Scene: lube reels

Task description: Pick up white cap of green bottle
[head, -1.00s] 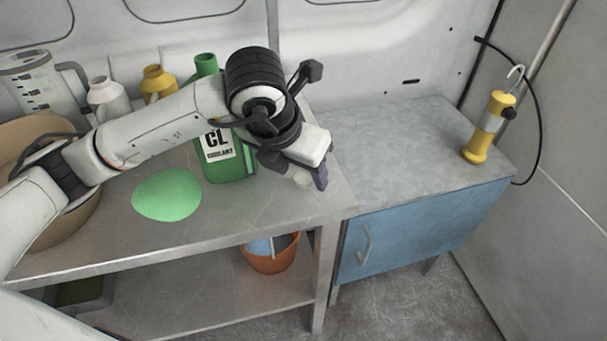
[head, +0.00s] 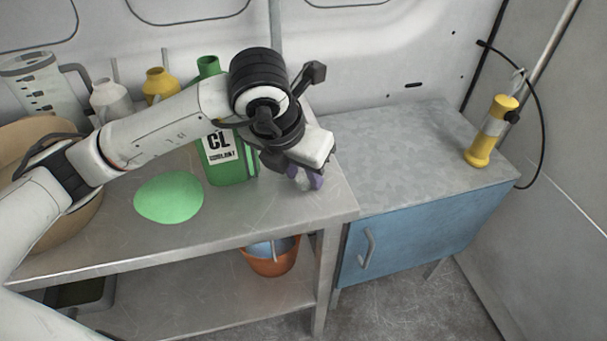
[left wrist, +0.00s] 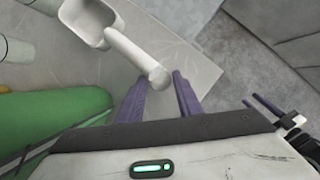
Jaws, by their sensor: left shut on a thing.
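The green bottle (head: 228,165) with a white "CL" label stands upright on the metal shelf top, its green neck open at the top. My left gripper (head: 306,180) is just right of the bottle, low over the shelf's right end. In the left wrist view, a white piece with a rounded end (left wrist: 159,76) shows at the fingertips, and the bottle's green side (left wrist: 60,120) is at the left.
A green disc-like patch (head: 168,197) lies left of the bottle. Behind are a yellow bottle (head: 159,84), a white bottle (head: 109,101) and a clear jug (head: 42,88). A blue cabinet (head: 415,235) with a clear grey top stands right, bearing a yellow lamp (head: 490,135).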

